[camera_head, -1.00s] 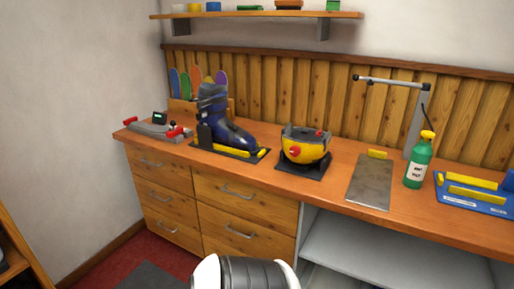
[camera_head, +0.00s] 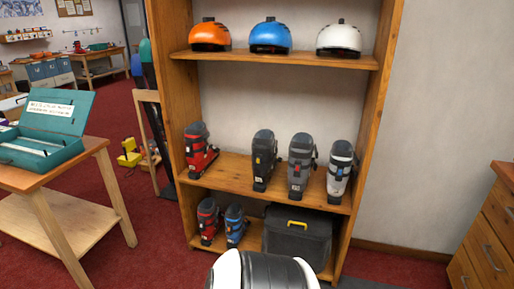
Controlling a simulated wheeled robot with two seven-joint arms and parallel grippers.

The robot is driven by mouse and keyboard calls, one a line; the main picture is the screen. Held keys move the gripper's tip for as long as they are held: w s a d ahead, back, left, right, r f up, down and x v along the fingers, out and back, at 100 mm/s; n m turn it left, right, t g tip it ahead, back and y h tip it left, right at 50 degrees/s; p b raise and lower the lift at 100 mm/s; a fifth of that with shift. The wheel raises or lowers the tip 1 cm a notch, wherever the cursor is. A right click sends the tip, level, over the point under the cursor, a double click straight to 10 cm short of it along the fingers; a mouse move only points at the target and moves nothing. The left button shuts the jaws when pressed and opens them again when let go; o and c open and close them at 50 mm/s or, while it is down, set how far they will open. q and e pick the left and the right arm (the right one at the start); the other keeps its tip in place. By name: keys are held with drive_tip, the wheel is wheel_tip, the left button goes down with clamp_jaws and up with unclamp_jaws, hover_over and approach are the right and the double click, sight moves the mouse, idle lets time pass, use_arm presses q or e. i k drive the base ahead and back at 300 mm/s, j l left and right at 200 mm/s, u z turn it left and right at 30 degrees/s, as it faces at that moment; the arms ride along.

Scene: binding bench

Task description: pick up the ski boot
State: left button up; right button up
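Several ski boots stand upright on a wooden shelf unit in front of me. On the middle shelf are a red boot (camera_head: 200,150), a dark boot (camera_head: 264,160), a grey boot (camera_head: 301,166) and a white and grey boot (camera_head: 340,171). On the bottom shelf are a smaller red boot (camera_head: 209,220) and a blue boot (camera_head: 235,225). The frames do not show which boot the task means. Neither gripper is in view; only a white and dark part of mine shows at the bottom edge.
The shelf unit (camera_head: 377,110) holds orange (camera_head: 210,35), blue (camera_head: 270,36) and white (camera_head: 339,39) helmets on top. A dark case (camera_head: 297,240) stands at its bottom. A teal box (camera_head: 45,140) is on the table (camera_head: 80,165) at left. Drawers (camera_head: 488,235) stand at right.

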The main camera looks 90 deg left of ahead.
sight(200, 156)
drive_tip(key=u, duration=3.25)
drive_tip(key=i+l, duration=0.1)
drive_tip(key=i, duration=0.15)
